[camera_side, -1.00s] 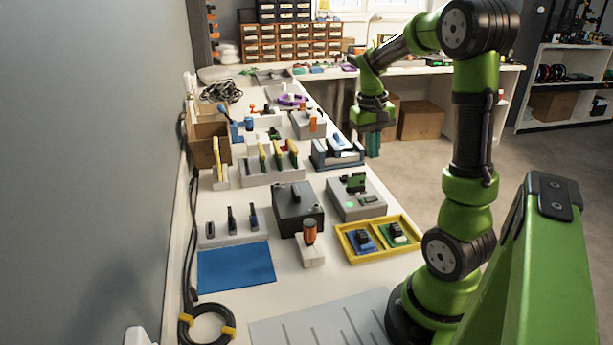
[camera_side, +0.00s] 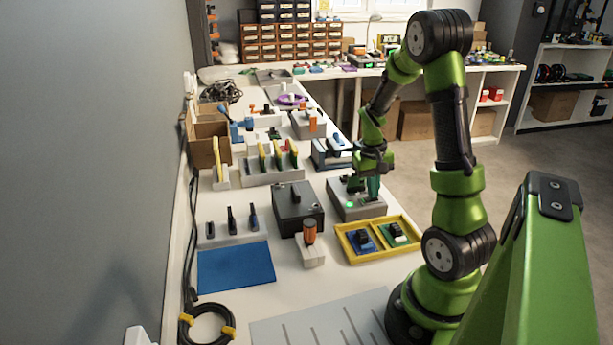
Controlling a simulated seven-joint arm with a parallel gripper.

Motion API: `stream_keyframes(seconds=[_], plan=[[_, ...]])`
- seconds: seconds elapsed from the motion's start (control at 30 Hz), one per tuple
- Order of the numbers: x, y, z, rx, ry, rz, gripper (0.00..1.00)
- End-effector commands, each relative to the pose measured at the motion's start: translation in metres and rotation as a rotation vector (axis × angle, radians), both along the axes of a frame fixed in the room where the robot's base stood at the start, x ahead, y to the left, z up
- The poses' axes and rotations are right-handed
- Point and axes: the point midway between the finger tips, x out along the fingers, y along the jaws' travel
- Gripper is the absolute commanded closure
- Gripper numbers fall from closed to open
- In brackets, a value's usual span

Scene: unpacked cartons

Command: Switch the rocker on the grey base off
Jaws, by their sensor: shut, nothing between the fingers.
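The grey base (camera_side: 362,213) stands near the right edge of the bench, behind the yellow tray. A green light (camera_side: 350,205) glows on its front part. A green and black raised part (camera_side: 353,184), which looks like the rocker, is at the back of its top, partly hidden by my gripper. Its tilt is too small to read. My gripper (camera_side: 374,191) points down with shut, empty fingers over the right side of the base, just right of the green part. I cannot tell whether the fingertips touch anything.
A black box (camera_side: 298,212) stands left of the base. The yellow tray (camera_side: 352,257) with two small devices is in front. A blue-grey holder (camera_side: 326,161) is behind. An orange-topped block (camera_side: 310,247) and a blue mat (camera_side: 236,267) lie nearer. Free air is to the right.

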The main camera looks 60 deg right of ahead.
Motion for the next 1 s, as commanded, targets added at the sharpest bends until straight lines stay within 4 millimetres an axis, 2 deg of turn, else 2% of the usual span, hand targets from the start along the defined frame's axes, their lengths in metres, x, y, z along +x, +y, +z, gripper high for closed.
stream_keyframes(seconds=[0.3,1.0], plan=[[-0.008,-0.007,-0.013,0.001,0.003,-0.002,1.0],[-0.012,-0.008,-0.013,0.0,0.01,-0.007,1.0]])
